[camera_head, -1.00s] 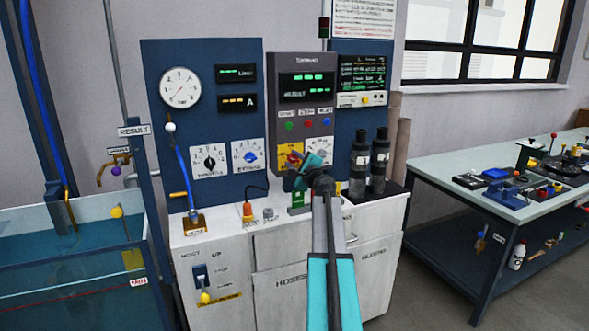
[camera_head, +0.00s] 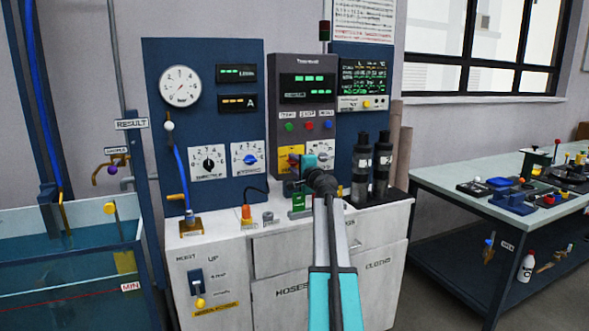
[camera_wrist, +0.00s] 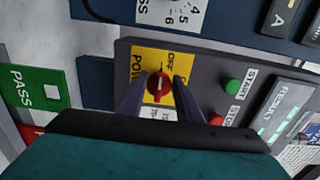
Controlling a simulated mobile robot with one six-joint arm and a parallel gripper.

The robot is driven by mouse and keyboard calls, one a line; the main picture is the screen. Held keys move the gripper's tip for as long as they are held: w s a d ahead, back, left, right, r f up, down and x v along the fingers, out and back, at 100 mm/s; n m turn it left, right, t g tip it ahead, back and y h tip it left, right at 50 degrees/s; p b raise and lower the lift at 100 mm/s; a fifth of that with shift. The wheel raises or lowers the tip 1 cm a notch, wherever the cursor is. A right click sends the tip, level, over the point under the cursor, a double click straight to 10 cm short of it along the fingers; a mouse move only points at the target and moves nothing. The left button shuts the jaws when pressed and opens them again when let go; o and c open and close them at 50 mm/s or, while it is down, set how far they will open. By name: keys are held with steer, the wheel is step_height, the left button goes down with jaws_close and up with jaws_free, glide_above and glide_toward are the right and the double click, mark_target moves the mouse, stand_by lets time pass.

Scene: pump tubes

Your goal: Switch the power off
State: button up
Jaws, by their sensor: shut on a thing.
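The red power knob (camera_wrist: 158,92) sits on a yellow plate (camera_wrist: 147,62) marked POWER and OFF in the wrist view. My gripper (camera_wrist: 159,88) has one dark finger on each side of the knob and is shut on it. In the head view the yellow plate (camera_head: 284,160) shows low on the grey control panel (camera_head: 300,70). My arm and gripper hide most of the knob there. The knob's white mark shows in the wrist view, but its exact setting is hard to read.
Green START (camera_wrist: 233,87) and red STOP (camera_wrist: 218,119) buttons are close beside the knob. A green PASS box (camera_wrist: 38,88) stands near the gripper. In the head view, two dark cylinders (camera_head: 383,163) stand right of my arm on the white cabinet (camera_head: 235,250).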

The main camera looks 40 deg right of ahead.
stand_by(0.4)
steer(key=o, duration=1)
steer(key=shift+o, duration=0.2)
steer(key=shift+s, duration=0.1)
steer(key=v, duration=1.3)
steer(key=shift+s, duration=0.3)
steer(key=shift+a, duration=0.15)
steer(key=shift+f, duration=0.1)
